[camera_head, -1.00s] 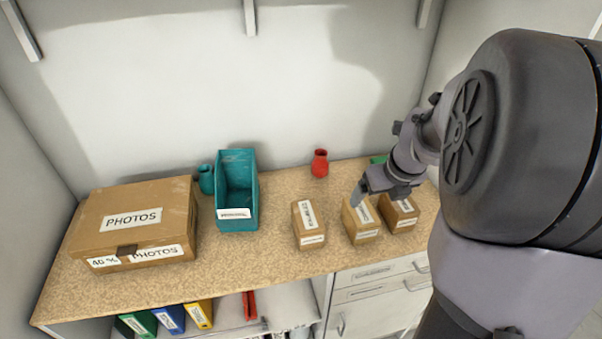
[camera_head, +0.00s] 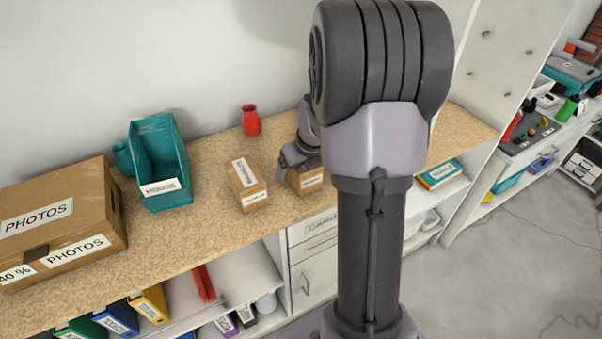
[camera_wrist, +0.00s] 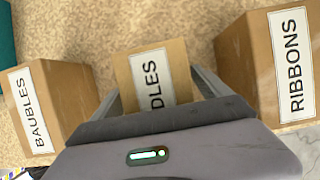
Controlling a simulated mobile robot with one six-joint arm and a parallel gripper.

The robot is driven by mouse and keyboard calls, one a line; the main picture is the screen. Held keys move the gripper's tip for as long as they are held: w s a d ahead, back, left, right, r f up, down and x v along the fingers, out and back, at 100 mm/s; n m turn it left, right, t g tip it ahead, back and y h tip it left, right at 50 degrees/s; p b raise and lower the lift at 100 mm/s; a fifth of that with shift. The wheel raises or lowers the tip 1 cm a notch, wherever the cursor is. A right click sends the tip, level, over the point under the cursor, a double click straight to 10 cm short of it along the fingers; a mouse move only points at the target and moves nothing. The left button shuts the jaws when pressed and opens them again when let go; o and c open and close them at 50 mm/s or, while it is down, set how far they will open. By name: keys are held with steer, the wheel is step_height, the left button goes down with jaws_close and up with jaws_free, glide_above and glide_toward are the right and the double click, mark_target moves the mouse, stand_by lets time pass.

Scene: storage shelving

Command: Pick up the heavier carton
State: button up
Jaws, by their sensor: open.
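Three small brown cartons are the candidates, and nothing visible shows their weight. In the wrist view, the BAUBLES carton (camera_wrist: 45,110) is at left, a carton with a label ending in DLES (camera_wrist: 155,75) is in the middle, and the RIBBONS carton (camera_wrist: 265,70) is at right. My gripper (camera_wrist: 160,92) is open, with a finger on either side of the middle carton; contact cannot be told. In the head view, the left carton (camera_head: 246,184) is clear. My gripper (camera_head: 293,155) is at the partly hidden middle carton (camera_head: 307,181). My arm hides the right carton.
A large PHOTOS box (camera_head: 70,222), a teal bin (camera_head: 160,165) and a red vase (camera_head: 250,121) stand on the speckled worktop (camera_head: 215,235). The wall is close behind. Binders (camera_head: 150,305) stand on the shelf below. Open floor (camera_head: 480,270) lies at right.

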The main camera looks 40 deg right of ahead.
steer(key=shift+s+r, duration=0.1)
steer(key=shift+r, duration=0.1)
steer(key=shift+f, duration=0.25)
jaws_close()
stand_by(0.3)
